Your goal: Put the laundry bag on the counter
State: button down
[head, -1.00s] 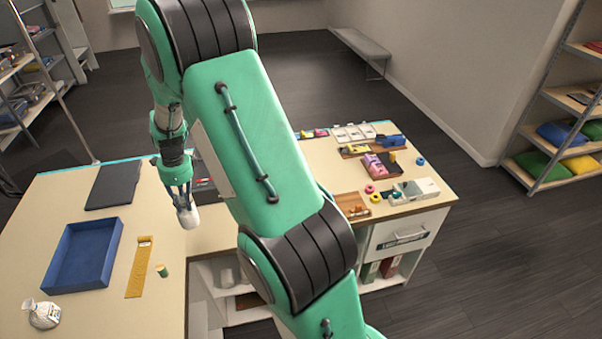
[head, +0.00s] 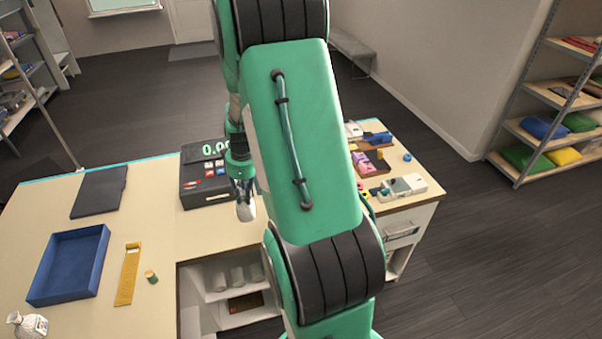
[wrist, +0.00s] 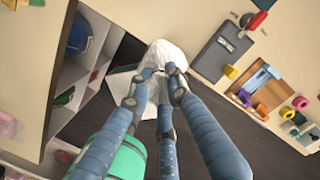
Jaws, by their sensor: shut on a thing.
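My gripper (head: 244,193) points down and is shut on a small white bag (head: 245,211), taken here as the laundry bag. The bag hangs below the fingertips, in front of the cash register and near the counter's inner edge. In the wrist view the fingers (wrist: 156,86) close on the gathered white cloth of the bag (wrist: 168,54), with dark floor and open shelving around it. The counter (head: 150,222) is pale wood. I cannot tell the bag's exact height over it. Another whitish bag with a printed label (head: 28,325) stands on the counter at lower left.
A blue tray (head: 68,292), a dark flat pad (head: 99,192), a yellow strip (head: 129,273) and a small green-sided cylinder (head: 151,277) lie on the left counter. A cash register (head: 205,172) stands behind my gripper. Small items crowd the right counter. Bare counter lies left of the gripper.

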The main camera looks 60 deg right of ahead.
aim_at(246, 213)
notch_tip(246, 213, down, 10)
jog(key=shift+w+r, duration=0.1)
jog(key=shift+r, duration=0.05)
dwell(0.5)
jog(key=w+d+f+p, duration=0.1)
jog(key=w+d+p, duration=0.1)
jog(key=w+d, duration=0.7)
jog(key=w, duration=0.4)
jog(key=shift+d+f, duration=0.2)
jog(key=shift+f, duration=0.05)
jog(key=shift+f, duration=0.1)
jog(key=shift+f+p, duration=0.45)
jog(key=shift+f, duration=1.2)
jog(key=shift+f, duration=0.15)
